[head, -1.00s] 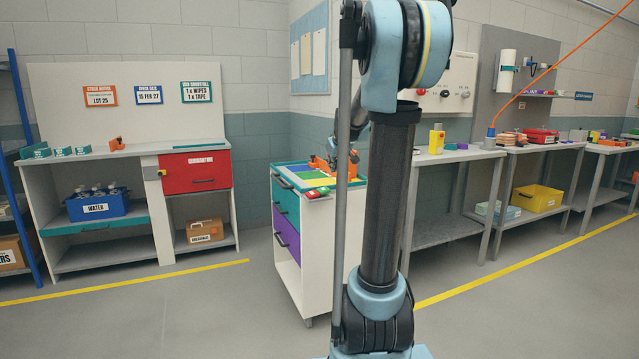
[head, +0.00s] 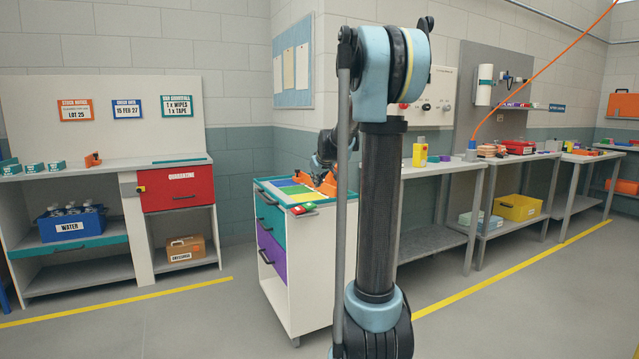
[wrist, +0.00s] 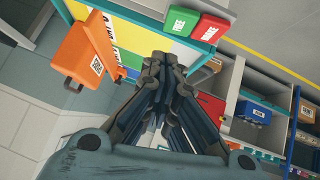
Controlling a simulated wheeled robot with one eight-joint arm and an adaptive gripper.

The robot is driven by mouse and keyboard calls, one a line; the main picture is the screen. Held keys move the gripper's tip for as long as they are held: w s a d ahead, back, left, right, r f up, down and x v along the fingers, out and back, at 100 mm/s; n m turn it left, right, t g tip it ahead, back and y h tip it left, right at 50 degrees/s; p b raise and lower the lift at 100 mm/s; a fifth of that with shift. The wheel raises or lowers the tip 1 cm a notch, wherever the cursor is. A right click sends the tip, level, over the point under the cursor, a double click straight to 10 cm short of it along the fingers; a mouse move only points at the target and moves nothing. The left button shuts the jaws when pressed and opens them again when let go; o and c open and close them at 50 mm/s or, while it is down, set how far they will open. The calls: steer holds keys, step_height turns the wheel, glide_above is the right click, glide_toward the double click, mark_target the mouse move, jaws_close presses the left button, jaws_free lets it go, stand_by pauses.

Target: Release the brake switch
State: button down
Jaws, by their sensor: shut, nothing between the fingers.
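The brake switch appears to be the pair of pads on the trolley's front top edge: a red pad (head: 297,210) and a green pad (head: 309,206). In the wrist view the green pad (wrist: 181,21) and the red pad (wrist: 211,28) lie side by side at the top, with white lettering too small to read surely. My gripper (wrist: 160,62) is shut and empty, its fingertips below the pads in the picture and apart from them.
The white trolley (head: 283,297) has teal and purple drawers and a coloured top. An orange piece (wrist: 84,52) stands on it, left of my fingers in the wrist view. A bench with a red drawer (head: 178,188) is left; benches line the right wall.

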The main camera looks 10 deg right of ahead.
glide_above(315, 205)
steer(key=f, duration=0.4)
steer(key=shift+s+a+f, duration=0.25)
steer(key=shift+a+f, duration=0.1)
steer(key=f, duration=0.3)
steer(key=shift+w+d, duration=0.1)
steer(key=shift+d, duration=0.2)
steer(key=shift+f, duration=0.45)
